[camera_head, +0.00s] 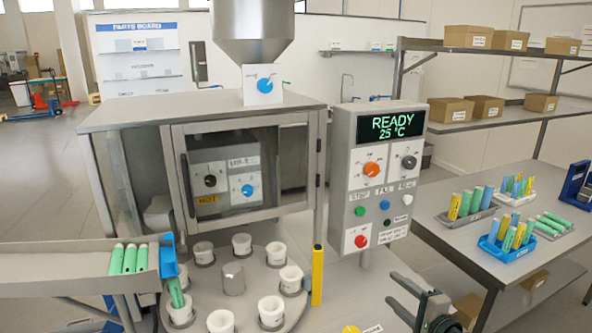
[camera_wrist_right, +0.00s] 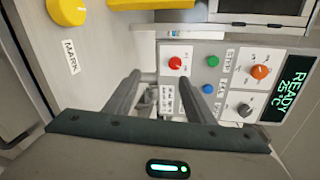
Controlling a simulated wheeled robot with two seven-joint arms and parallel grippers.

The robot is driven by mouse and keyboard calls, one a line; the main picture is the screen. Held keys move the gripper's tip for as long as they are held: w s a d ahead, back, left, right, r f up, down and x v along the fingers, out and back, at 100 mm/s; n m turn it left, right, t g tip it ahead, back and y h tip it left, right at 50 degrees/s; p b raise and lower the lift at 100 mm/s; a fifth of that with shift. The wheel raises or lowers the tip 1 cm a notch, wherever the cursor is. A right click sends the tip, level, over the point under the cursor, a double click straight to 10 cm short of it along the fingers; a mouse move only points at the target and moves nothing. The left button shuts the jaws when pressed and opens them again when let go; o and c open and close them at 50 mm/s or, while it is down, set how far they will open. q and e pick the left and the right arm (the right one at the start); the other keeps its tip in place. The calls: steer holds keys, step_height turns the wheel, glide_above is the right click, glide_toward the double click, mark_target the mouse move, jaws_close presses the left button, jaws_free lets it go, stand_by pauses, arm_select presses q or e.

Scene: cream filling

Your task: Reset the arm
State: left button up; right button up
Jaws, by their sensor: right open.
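My right gripper (camera_head: 408,304) is at the bottom right of the head view, in front of and below the control panel (camera_head: 342,150). Its two fingers are apart with nothing between them. In the right wrist view the open fingers (camera_wrist_right: 160,92) point toward the panel's red, green and blue buttons, apart from them. The panel display reads READY 25 °C. My left gripper does not show.
A filling machine (camera_head: 205,115) with a hopper (camera_head: 253,30) stands at centre. A turntable (camera_head: 235,305) carries several white cups. A chute (camera_head: 60,262) holds green tubes at left. A yellow post (camera_head: 318,275) stands near the panel. The right table (camera_head: 450,232) holds tube racks.

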steer(key=s+a+f+n+g+h, duration=0.1)
steer(key=s+a+f+n+g, duration=0.1)
steer(key=s+f+n, duration=0.45)
steer(key=s+a+f+n+g, duration=0.1)
steer(key=s+a+f+g, duration=0.25)
steer(key=s, duration=0.55)
steer(key=s+a+f+n+g+h, duration=0.1)
steer(key=s+f+n+g, duration=0.1)
steer(key=s+f+n, duration=0.35)
steer(key=s+f+n+g+h, duration=0.3)
steer(key=s+n+g, duration=0.15)
steer(key=s, duration=1.85)
step_height(320, 180, down, 32)
steer(key=s+g+b, duration=0.1)
steer(key=s+b, duration=0.1)
steer(key=b, duration=0.1)
steer(key=s+d+f+g+b, duration=0.1)
steer(key=s+d+f+b, duration=0.1)
steer(key=s+f, duration=1.5)
step_height(320, 180, down, 3)
steer(key=shift+s+d+f+n+b, duration=0.1)
steer(key=shift+s+d+n+b, duration=0.3)
steer(key=shift+n+b, duration=0.1)
steer(key=shift+c, duration=0.5)
